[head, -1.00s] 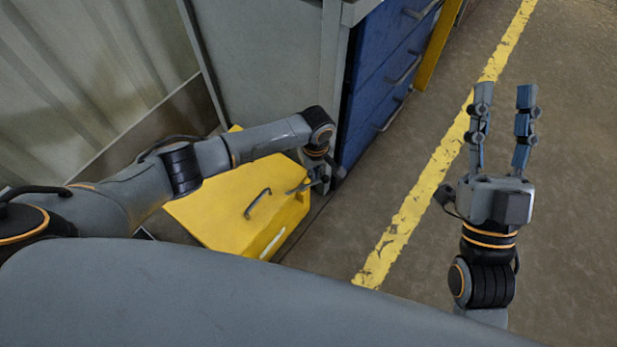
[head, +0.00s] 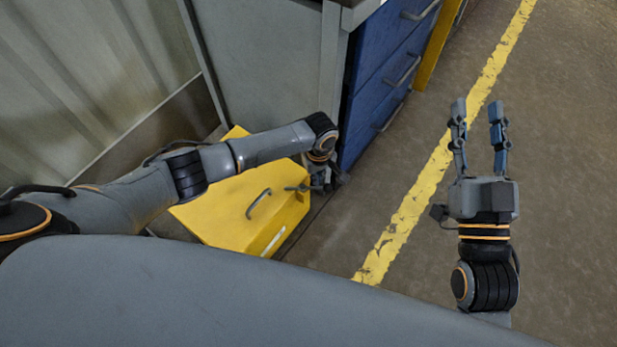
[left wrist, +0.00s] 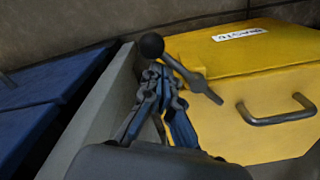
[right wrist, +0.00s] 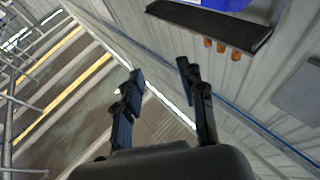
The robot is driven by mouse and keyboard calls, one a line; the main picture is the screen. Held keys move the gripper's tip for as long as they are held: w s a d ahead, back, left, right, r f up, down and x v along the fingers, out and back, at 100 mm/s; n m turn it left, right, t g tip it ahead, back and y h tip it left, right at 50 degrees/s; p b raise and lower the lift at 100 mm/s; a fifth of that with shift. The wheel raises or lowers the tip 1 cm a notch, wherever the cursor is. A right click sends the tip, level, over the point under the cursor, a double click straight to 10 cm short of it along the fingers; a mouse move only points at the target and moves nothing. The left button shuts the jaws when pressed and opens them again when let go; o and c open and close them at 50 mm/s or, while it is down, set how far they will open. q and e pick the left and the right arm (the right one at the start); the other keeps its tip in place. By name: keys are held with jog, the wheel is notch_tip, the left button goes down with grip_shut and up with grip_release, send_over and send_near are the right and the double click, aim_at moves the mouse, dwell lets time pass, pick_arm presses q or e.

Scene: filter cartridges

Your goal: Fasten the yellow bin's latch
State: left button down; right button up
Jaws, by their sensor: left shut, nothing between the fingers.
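The yellow bin (head: 235,205) stands on the floor beside the cabinet, lid down, with a grey handle on its front; it also shows in the left wrist view (left wrist: 265,85). Its latch (left wrist: 195,80) is a grey lever with a black ball knob, slanting across the bin's edge. My left gripper (left wrist: 160,75) is shut and empty, its fingertips close beside the lever, just below the knob; I cannot tell whether they touch. In the head view, my left gripper (head: 322,183) is at the bin's right corner, partly covering the latch. My right gripper (head: 477,110) is open and empty over the floor.
A grey cabinet (head: 265,65) and blue drawers (head: 385,75) with handles stand close behind the left gripper. A yellow line (head: 425,185) crosses the open floor at right. The right wrist view shows a dark shelf (right wrist: 210,25) and several orange cylinders (right wrist: 221,47).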

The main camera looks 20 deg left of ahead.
jog(key=shift+w+f, duration=0.1)
pick_arm(q)
jog(key=shift+s+d+p, duration=0.4)
jog(key=shift+s+p, duration=0.25)
jog(key=shift+p, duration=0.2)
pick_arm(e)
notch_tip(320, 180, down, 7)
jog(key=g+h, duration=0.1)
jog(key=g, duration=0.3)
jog(key=shift+w+d, duration=0.3)
jog(key=shift+d, duration=0.1)
